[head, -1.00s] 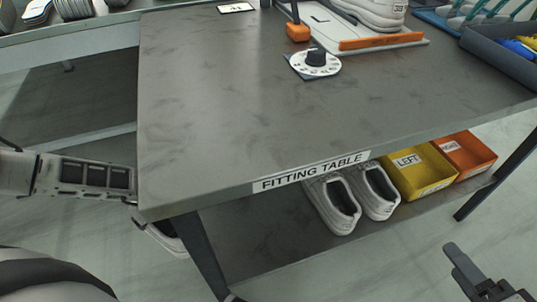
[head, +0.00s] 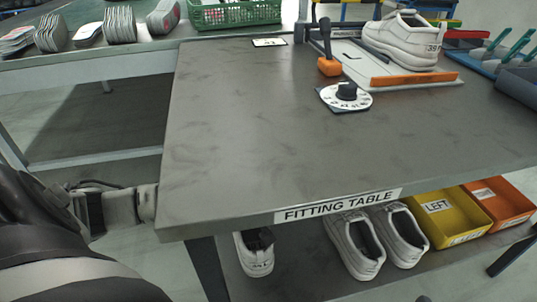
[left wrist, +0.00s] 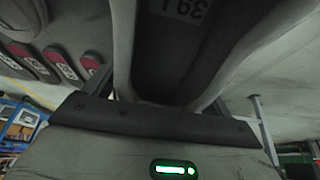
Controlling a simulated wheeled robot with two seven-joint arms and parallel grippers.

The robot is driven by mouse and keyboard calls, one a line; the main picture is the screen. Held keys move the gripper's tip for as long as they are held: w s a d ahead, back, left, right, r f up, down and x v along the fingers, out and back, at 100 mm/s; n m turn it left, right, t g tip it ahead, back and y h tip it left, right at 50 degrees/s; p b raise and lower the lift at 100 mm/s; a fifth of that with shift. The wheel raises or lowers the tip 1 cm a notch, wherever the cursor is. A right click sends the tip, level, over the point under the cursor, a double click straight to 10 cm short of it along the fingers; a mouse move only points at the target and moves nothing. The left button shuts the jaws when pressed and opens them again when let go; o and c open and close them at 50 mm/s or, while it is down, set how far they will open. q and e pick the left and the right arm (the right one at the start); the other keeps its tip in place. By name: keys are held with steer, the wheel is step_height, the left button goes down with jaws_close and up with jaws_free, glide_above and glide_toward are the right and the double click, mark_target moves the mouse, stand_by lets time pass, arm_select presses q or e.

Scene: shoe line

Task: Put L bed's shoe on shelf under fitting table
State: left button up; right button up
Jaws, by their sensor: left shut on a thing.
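A white shoe (head: 255,256) shows under the left front corner of the fitting table (head: 230,130), just right of the front leg. In the left wrist view its dark opening (left wrist: 185,50) is close, with a "39 L" label inside. My left gripper (left wrist: 155,118) is shut on this shoe. In the head view the tabletop corner hides the gripper and only my arm shows. The shelf (head: 300,270) is below the tabletop; I cannot tell whether the shoe touches it. Only a dark sliver at the bottom edge may be my right gripper.
A pair of white shoes (head: 355,247) stands on the shelf, right of the held shoe. A yellow "LEFT" bin (head: 448,218) and an orange bin (head: 497,203) are farther right. The table leg (head: 206,268) is close on the left. Another shoe (head: 402,42) sits on the tabletop device.

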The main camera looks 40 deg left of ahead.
mark_target(252, 234)
arm_select(q)
step_height(252, 234, down, 4)
steer(key=shift+r+b, duration=0.1)
steer(key=shift+b, duration=0.5)
steer(key=shift+f, duration=0.6)
step_height(252, 234, down, 3)
steer(key=shift+f+b, duration=0.15)
steer(key=shift+b, duration=0.8)
steer(key=shift+f, duration=0.15)
steer(key=o, duration=0.8)
steer(key=shift+o, duration=1.4)
steer(key=p+v, duration=0.5)
steer(key=v, duration=0.7)
arm_select(e)
steer(key=shift+d+f+h, duration=0.2)
steer(key=shift+f+h, duration=0.05)
steer(key=shift+h, duration=0.05)
